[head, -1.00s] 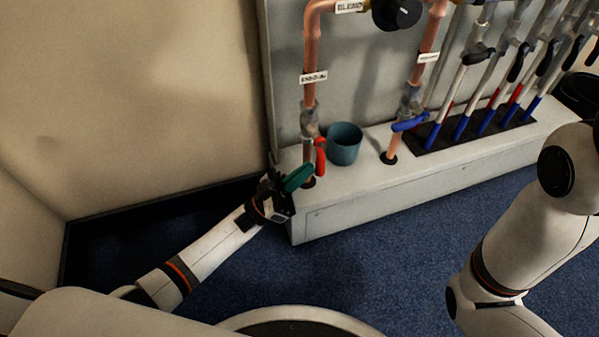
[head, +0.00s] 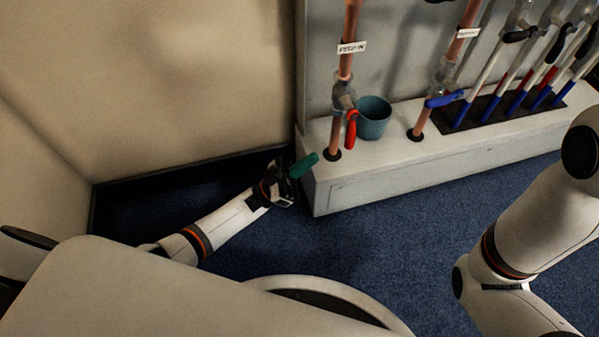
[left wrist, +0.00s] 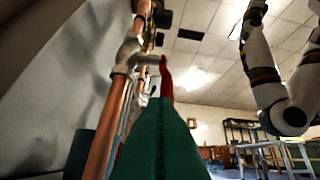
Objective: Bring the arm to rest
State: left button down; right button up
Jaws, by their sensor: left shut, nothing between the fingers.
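My left gripper (head: 301,167) has teal fingers closed together with nothing between them. In the head view it is just left of the near left corner of the white ledge, apart from the valves. In the left wrist view the shut fingers (left wrist: 163,140) point up toward a copper pipe (left wrist: 107,128) and a red valve handle (left wrist: 166,78). In the head view that red handle (head: 351,130) hangs down beside the left copper pipe (head: 347,62). My right arm shows at the right, but its gripper is out of view.
A beige wall (head: 200,80) stands at the left. Blue floor (head: 340,245) lies open in front.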

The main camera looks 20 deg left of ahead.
pick_arm(q)
jog(key=f, duration=0.3)
jog(key=a+f, duration=0.1)
jog(key=shift+s+f+b, duration=0.25)
jog(key=shift+f+b, duration=0.1)
jog(key=shift+b, duration=0.05)
